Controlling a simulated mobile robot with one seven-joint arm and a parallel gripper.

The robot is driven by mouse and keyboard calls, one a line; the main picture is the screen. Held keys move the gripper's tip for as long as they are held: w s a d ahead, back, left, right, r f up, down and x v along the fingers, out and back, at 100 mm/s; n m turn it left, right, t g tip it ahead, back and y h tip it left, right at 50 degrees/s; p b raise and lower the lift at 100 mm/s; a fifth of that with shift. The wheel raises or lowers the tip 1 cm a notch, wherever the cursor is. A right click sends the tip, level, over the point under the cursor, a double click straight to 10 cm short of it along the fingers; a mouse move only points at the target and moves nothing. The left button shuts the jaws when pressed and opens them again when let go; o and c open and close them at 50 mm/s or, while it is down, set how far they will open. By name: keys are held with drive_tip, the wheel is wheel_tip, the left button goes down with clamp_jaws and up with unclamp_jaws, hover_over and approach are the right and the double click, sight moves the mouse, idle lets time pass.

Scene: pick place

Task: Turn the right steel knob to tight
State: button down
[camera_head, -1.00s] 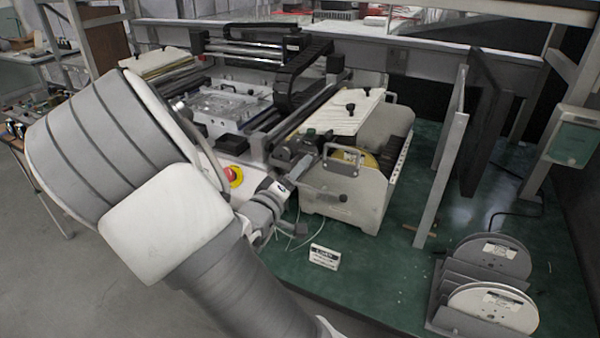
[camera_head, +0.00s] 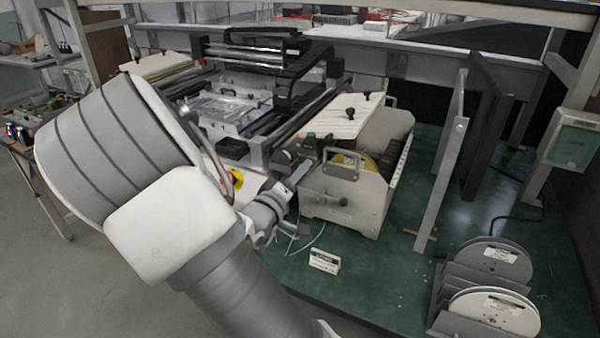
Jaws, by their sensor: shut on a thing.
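My gripper (camera_head: 285,208) is at the right front corner of the white printing machine (camera_head: 218,108), low beside its front edge. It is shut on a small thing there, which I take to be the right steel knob. The knob itself is too small and too covered by my wrist to make out, so its turn position cannot be told. My big grey and white arm links hide much of the machine's front left side.
A white box-like device (camera_head: 355,205) with a handle and a black-knobbed lever stands close right of my gripper. A red and yellow stop button (camera_head: 236,178) is just left. A small sign (camera_head: 324,262) and reels (camera_head: 495,312) stand on the green bench (camera_head: 375,270).

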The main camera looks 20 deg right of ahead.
drive_tip(key=shift+m, duration=0.7)
drive_tip(key=c, duration=0.6)
unclamp_jaws()
drive_tip(key=p+v, duration=0.3)
drive_tip(key=v, duration=1.4)
drive_tip(key=shift+s+a+f+p, duration=0.1)
drive_tip(key=shift+s+a+p, duration=0.1)
drive_tip(key=shift+p, duration=0.2)
